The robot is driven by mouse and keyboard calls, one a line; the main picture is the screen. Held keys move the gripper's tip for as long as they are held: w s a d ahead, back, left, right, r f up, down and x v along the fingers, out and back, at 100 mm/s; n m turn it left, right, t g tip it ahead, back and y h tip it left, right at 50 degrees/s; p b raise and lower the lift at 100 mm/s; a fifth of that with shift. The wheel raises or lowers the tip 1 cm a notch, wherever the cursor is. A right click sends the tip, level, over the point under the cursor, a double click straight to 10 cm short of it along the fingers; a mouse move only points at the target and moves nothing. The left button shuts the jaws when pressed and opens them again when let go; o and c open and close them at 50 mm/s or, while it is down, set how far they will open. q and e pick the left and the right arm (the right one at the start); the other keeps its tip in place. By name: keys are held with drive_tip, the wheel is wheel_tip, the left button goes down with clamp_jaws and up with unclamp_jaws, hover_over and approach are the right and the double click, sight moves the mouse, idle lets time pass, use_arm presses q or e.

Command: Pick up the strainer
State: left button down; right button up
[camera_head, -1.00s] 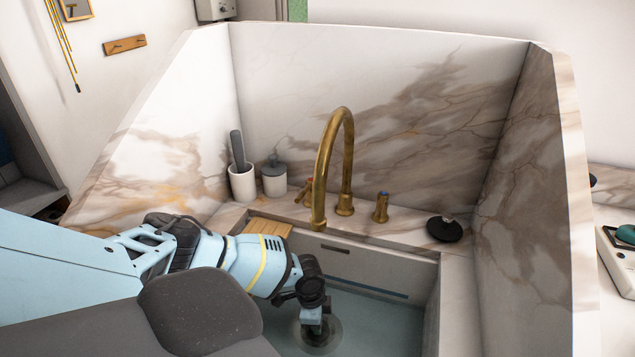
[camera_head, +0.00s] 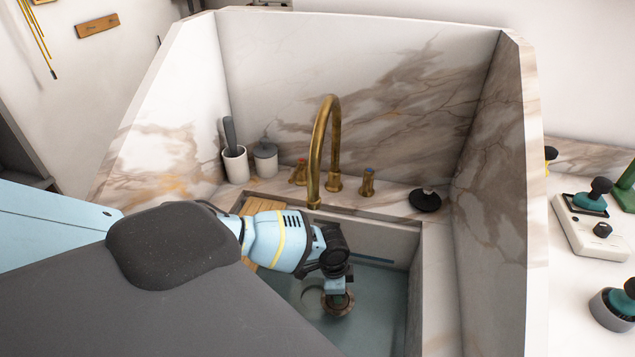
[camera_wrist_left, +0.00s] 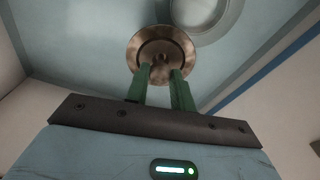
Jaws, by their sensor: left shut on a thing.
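The strainer (camera_head: 338,303) is a round bronze-coloured basket with a central knob. My left gripper (camera_head: 338,294) is shut on it inside the sink basin (camera_head: 375,310). In the left wrist view the strainer (camera_wrist_left: 162,50) sits at the tips of the green fingers (camera_wrist_left: 161,80), which close on its knob. The pale round drain (camera_wrist_left: 210,15) shows beside it, partly cut off by the frame. The strainer appears held above the basin floor, off the drain. My right gripper is not in view.
A brass faucet (camera_head: 318,150) arches over the back of the sink. A wooden board (camera_head: 262,207) lies at the sink's left side. A black stopper (camera_head: 425,200) rests on the right ledge. Marble walls (camera_head: 370,90) enclose the back and sides.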

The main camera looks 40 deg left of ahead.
use_arm(q)
drive_tip(key=w+d, duration=0.1)
drive_tip(key=d, duration=0.9)
drive_tip(key=shift+w, duration=0.1)
